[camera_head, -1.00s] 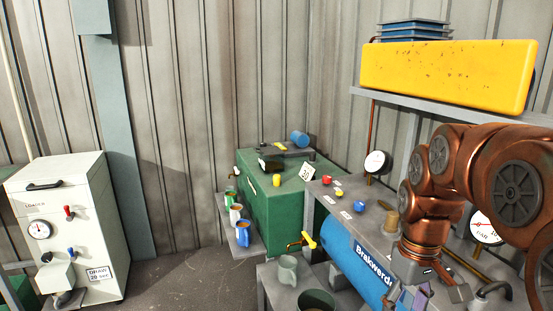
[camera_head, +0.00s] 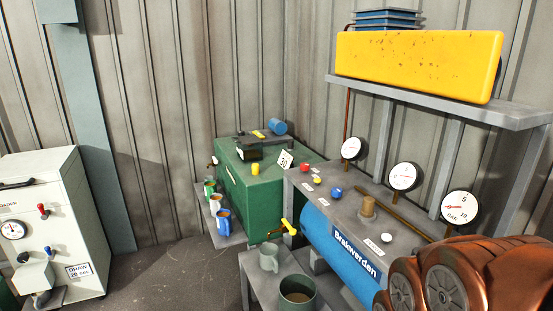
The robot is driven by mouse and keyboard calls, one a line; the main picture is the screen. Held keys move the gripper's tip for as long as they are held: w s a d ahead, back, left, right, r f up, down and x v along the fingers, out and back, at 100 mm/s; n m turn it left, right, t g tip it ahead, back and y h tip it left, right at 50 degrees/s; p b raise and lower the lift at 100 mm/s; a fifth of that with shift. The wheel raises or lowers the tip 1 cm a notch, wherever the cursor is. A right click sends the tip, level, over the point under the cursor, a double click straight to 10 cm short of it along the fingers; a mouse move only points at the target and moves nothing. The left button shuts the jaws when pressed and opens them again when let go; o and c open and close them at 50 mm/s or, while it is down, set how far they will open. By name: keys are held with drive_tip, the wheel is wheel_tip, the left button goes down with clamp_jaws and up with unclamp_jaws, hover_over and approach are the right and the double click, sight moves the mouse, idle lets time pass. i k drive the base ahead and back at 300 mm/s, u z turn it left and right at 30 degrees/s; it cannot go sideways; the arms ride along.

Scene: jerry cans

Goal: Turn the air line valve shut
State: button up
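A blue tank (camera_head: 337,247) marked "Brakwerden" lies under a grey bench (camera_head: 345,207) on the right. A tap with a yellow handle (camera_head: 287,227) sticks out at the tank's left end. On the bench top are a red knob (camera_head: 305,168), a yellow knob (camera_head: 317,180), a blue knob (camera_head: 336,192) and a white knob (camera_head: 386,238), with small labels too small to read. A brass fitting (camera_head: 367,206) stands by a brown pipe (camera_head: 408,217). I cannot tell which of these is the air line valve. My gripper is out of view; only my arm's links show at the lower right.
Three round gauges stand along the bench's back, one of them here (camera_head: 403,177). A yellow tank (camera_head: 415,65) sits on a shelf above. A green cabinet (camera_head: 262,195), mugs (camera_head: 222,221) and a pot (camera_head: 297,292) stand left of the bench. A white machine (camera_head: 62,222) is far left.

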sight(336, 192)
drive_tip(key=k, duration=1.25)
drive_tip(key=u, duration=0.9)
drive_tip(key=i, duration=1.35)
drive_tip(key=u, duration=0.45)
drive_tip(key=i, duration=0.65)
drive_tip(key=z, duration=1)
drive_tip(key=i, duration=0.75)
drive_tip(key=z, duration=0.75)
drive_tip(key=i, duration=0.95)
drive_tip(key=z, duration=0.1)
